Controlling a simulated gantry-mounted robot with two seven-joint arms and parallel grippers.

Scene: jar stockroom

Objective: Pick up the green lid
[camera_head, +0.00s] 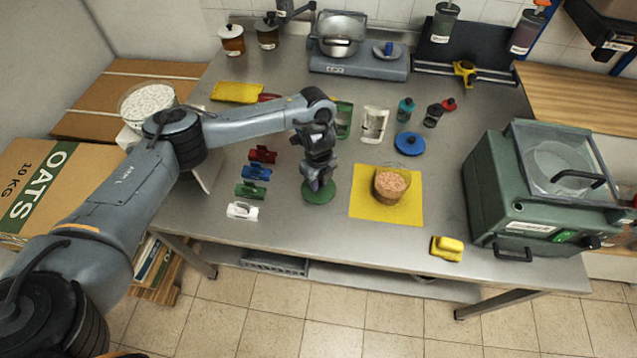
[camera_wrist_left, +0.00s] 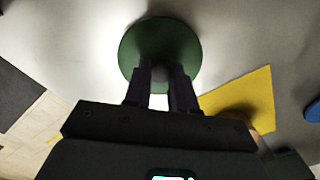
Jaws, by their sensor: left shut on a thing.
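The green lid (camera_head: 318,192) is a round disc at the front middle of the steel table, left of the yellow mat. My left gripper (camera_head: 317,182) points down over it and is shut on it. In the left wrist view the lid (camera_wrist_left: 160,48) lies just beyond my two dark fingertips (camera_wrist_left: 163,80), which close on its middle. The fingers hide the part they grip. I cannot tell whether the lid touches the table or is slightly above it. My right gripper does not show.
A yellow mat (camera_head: 408,213) with a jar of pinkish-brown contents (camera_head: 390,184) lies right of the lid. Red (camera_head: 262,155), blue (camera_head: 256,173), green (camera_head: 250,191) and white (camera_head: 242,211) clips stand to the left. A blue lid (camera_head: 409,143) is behind. A green machine (camera_head: 500,205) stands at right.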

